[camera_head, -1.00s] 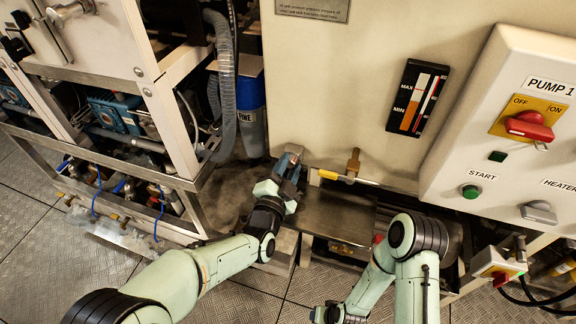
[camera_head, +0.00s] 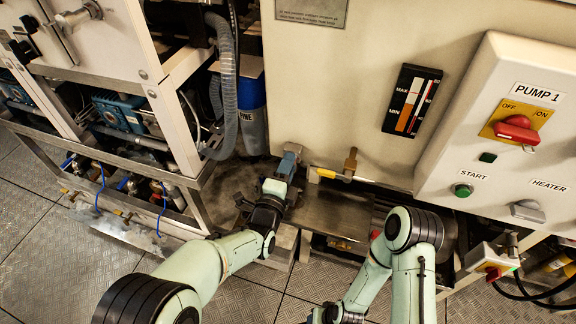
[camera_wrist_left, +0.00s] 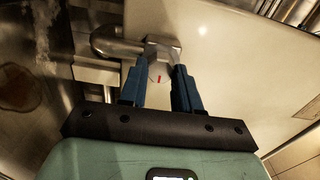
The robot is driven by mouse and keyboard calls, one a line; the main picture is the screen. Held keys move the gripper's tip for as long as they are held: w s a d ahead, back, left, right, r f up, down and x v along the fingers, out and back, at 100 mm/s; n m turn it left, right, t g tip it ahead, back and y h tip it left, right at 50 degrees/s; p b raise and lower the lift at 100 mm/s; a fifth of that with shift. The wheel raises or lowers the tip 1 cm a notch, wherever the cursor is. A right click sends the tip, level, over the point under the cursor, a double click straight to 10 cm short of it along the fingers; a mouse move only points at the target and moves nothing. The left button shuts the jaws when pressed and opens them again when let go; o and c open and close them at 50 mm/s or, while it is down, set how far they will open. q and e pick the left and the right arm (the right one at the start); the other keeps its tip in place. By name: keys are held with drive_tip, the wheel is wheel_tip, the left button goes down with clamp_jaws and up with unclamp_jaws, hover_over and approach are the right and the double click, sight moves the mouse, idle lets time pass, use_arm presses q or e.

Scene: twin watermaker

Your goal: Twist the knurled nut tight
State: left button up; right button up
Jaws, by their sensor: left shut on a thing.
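My left gripper (camera_head: 288,161) is at the lower left edge of the cream panel, beside the blue canister. In the left wrist view its two blue fingers (camera_wrist_left: 160,73) are shut on the knurled nut (camera_wrist_left: 163,46), a grey metal fitting at the end of a bent pipe (camera_wrist_left: 112,44). In the head view the fingers hide the nut. My right arm is at the lower right; its fingertips are out of view.
A brass fitting with a yellow-handled valve (camera_head: 326,173) sits just right of my left gripper. The blue canister (camera_head: 252,118) and grey hose (camera_head: 228,90) stand behind it at left. A metal tray (camera_head: 335,215) lies below the panel. The pump control box (camera_head: 480,170) is at right.

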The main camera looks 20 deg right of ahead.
drive_tip(key=shift+s, duration=0.1)
idle(0.5)
use_arm(q)
drive_tip(key=o, duration=1)
drive_tip(key=shift+o, duration=0.2)
drive_tip(key=p+v, duration=0.1)
drive_tip(key=v, duration=1.2)
use_arm(e)
drive_tip(key=shift+s+a+r+g, duration=0.3)
drive_tip(key=shift+s+a+r, duration=0.2)
drive_tip(key=shift+s+r, duration=0.3)
use_arm(q)
drive_tip(key=shift+s+a, duration=0.15)
use_arm(e)
drive_tip(key=shift+f, duration=0.1)
